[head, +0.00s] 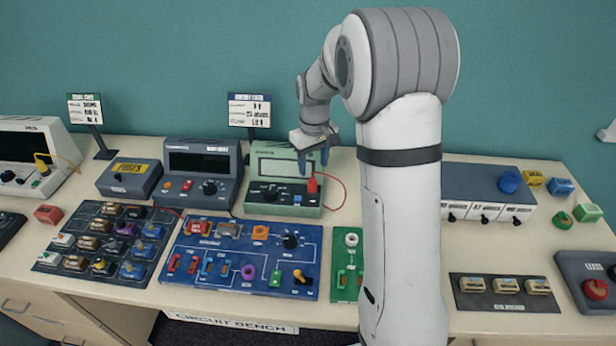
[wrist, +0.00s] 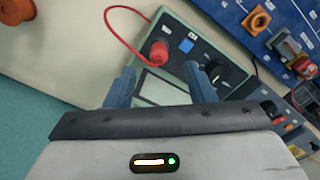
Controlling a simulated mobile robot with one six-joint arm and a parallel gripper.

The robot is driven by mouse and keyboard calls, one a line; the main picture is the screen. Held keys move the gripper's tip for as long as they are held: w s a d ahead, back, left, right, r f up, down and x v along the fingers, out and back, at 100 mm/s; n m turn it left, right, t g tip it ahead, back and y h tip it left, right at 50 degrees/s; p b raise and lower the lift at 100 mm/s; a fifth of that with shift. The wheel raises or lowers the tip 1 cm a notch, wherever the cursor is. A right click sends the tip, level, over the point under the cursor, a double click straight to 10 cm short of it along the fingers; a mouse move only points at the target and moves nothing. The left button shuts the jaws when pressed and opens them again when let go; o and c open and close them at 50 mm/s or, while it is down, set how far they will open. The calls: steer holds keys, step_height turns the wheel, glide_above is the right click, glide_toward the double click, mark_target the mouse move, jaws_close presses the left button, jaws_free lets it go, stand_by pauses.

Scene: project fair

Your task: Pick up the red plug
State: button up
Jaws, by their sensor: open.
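The red plug (head: 312,184) stands upright on the right side of the green meter (head: 262,200), with a red cable curving off its side. In the wrist view the red plug (wrist: 157,53) sits ahead of my gripper, between the lines of its two fingers. My gripper (head: 316,163) is open and empty, just above the plug in the head view. In the wrist view my gripper (wrist: 160,80) shows both blue fingers spread apart, and the plug is beyond their tips. The plug is in clear sight in both views.
A blue square button (wrist: 186,45) and a black knob (wrist: 215,70) are close to the plug. A blue circuit board (head: 210,270) lies in front of the meter. A grey device (head: 203,168) stands to its left. Bare table (wrist: 60,50) lies beside the meter.

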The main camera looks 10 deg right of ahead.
mark_target(312, 180)
steer(key=shift+w+f, duration=0.45)
steer(key=f+p, duration=0.2)
steer(key=f, duration=0.5)
steer(key=shift+w+f+p, duration=0.2)
steer(key=shift+p, duration=0.15)
steer(key=shift+c, duration=0.4)
jaws_close()
steer(key=shift+r, duration=0.1)
